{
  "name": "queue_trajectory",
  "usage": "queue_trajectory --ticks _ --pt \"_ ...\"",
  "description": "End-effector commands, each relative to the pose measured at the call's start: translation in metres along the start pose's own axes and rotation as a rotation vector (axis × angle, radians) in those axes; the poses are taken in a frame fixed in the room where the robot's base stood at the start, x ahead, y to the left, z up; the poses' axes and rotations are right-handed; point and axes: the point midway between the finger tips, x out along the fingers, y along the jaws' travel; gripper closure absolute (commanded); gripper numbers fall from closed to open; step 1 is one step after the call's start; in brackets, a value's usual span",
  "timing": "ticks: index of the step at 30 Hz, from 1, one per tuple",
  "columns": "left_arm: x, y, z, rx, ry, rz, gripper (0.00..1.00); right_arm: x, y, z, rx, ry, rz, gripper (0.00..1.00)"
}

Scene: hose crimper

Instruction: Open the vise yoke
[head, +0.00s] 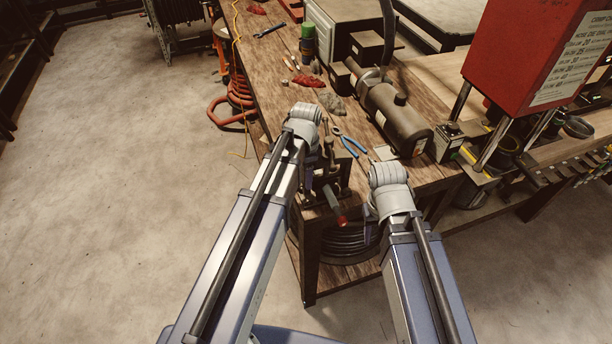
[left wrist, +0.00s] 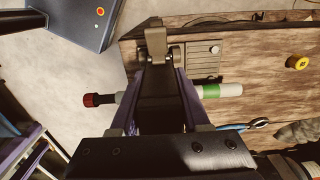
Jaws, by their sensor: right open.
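The dark pipe vise (head: 328,182) stands at the near corner of the wooden bench, partly hidden by my left arm. Its dark yoke shows in the left wrist view (left wrist: 158,95), lying between the fingers of my left gripper (left wrist: 159,78). The left fingers stand apart on both sides of the dark part; I cannot tell whether they press on it. A rod with a red end (left wrist: 92,100) and a green band passes crosswise beneath; its red end also shows in the head view (head: 341,219). My right gripper (head: 370,213) is open and empty, right of the vise.
Blue-handled pliers (head: 350,145) lie behind the vise. A large dark motor cylinder (head: 398,118) and a red cabinet (head: 535,50) stand farther right. A coiled black hose (head: 348,243) lies on the shelf below.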

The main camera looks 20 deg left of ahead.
Motion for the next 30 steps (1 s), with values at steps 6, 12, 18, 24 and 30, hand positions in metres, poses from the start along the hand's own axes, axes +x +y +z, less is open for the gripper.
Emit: queue_trajectory --ticks 6,12,18,24,30 --pt "0.0 0.0001 0.0 0.0 0.0 0.0 0.81 0.0 0.0 0.0 0.0 0.0 0.0 0.5" --pt "0.0 0.0001 0.0 0.0 0.0 0.0 1.0 0.0 0.0 0.0 0.0 0.0 0.0 0.5" --pt "0.0 0.0001 0.0 0.0 0.0 0.0 1.0 0.0 0.0 0.0 0.0 0.0 0.0 0.5" --pt "0.0 0.0 0.0 0.0 -0.001 0.0 1.0 0.0 0.0 0.0 0.0 0.0 0.0 0.5" --pt "0.0 0.0 0.0 0.0 -0.001 0.0 1.0 0.0 0.0 0.0 0.0 0.0 0.0 0.5"
